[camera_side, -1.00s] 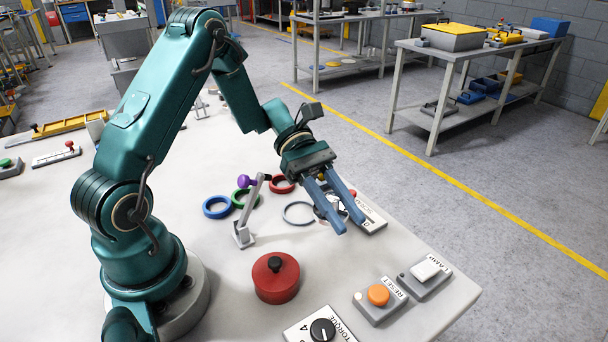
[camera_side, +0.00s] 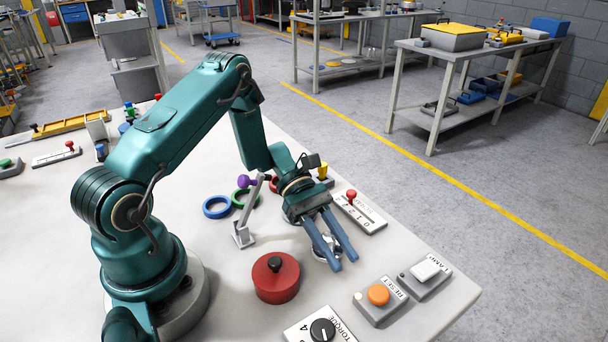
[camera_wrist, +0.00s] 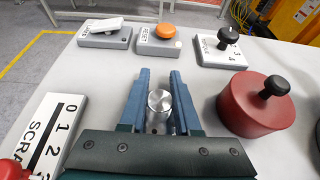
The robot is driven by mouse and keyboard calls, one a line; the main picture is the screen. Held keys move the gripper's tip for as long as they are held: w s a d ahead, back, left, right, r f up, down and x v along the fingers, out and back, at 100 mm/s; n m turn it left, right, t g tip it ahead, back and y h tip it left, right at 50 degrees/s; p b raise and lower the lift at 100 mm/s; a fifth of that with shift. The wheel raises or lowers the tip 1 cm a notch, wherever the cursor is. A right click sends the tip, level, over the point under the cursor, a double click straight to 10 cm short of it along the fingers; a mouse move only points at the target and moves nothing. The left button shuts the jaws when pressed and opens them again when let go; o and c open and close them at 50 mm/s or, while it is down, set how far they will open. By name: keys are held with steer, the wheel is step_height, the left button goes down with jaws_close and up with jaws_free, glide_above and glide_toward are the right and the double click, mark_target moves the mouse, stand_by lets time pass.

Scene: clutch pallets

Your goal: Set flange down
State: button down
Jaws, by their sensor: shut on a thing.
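The flange (camera_wrist: 158,103) is a silver metal piece with a round upright hub. It sits between the two blue fingers of my gripper (camera_wrist: 159,95) in the wrist view. In the side view my gripper (camera_side: 335,256) is low over the table, shut on the flange (camera_side: 321,253), whose silver base shows partly between and beside the fingers. Whether the flange touches the table cannot be told for sure; the fingers hide much of it.
A red round pot with a black knob (camera_side: 276,279) stands left of my gripper. The RESET box (camera_side: 381,300), lamp switch (camera_side: 425,277) and TORQUE dial (camera_side: 321,330) lie toward the front edge. The SCRAP slider (camera_side: 360,214) is behind to the right. A grey lever (camera_side: 246,218) stands at left.

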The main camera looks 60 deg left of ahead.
steer(key=c, duration=0.6)
jaws_free()
steer(key=shift+f, duration=0.1)
steer(key=shift+a+r, duration=0.3)
steer(key=shift+a, duration=0.05)
steer(key=v, duration=1.1)
steer(key=shift+a, duration=0.15)
